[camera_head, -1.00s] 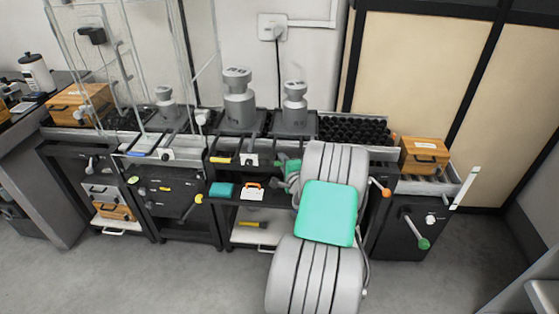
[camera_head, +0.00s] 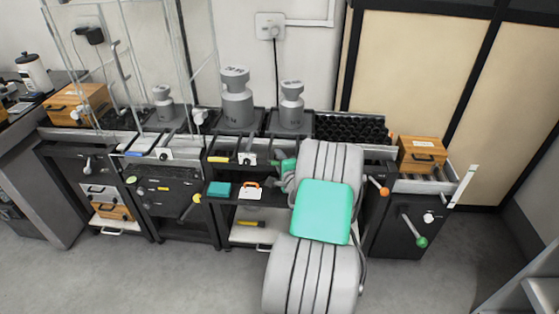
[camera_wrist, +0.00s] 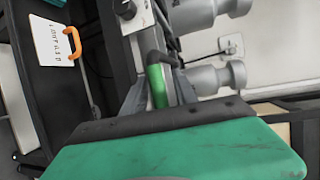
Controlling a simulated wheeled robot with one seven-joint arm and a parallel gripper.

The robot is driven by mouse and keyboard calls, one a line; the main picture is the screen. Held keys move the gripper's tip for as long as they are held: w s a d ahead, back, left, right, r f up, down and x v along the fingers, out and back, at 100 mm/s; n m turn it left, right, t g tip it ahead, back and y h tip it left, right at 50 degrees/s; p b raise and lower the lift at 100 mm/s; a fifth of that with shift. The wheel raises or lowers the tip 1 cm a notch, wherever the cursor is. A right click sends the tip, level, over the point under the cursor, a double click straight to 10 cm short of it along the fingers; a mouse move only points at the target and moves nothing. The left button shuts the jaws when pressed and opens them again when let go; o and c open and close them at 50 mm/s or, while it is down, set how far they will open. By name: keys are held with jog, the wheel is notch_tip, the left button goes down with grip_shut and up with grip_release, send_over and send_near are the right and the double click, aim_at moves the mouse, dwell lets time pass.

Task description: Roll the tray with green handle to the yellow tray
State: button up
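The green handle (camera_wrist: 158,86) shows in the wrist view as an upright bar with a dark bent top. The grey fingers of my gripper (camera_wrist: 158,98) lie on either side of it; I cannot tell whether they press on it. In the head view my gripper (camera_head: 288,168) is at the front edge of the rail, below the tray (camera_head: 310,132) with the medium grey weight (camera_head: 291,103). My teal-covered arm hides part of this area. A yellow handle (camera_head: 218,159) is at the rail's front edge to the left, by the tray (camera_head: 257,126) with the large weight (camera_head: 236,97).
A tray of black cylinders (camera_head: 352,129) and a wooden box (camera_head: 422,154) are to the right. A small weight (camera_head: 163,103) and clear panels stand left. A white card with an orange handle (camera_head: 249,190) and a teal box (camera_head: 219,189) lie on the shelf below.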

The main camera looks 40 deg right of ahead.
jog(key=v, duration=0.7)
jog(key=shift+s, duration=0.4)
jog(key=shift+a, duration=0.15)
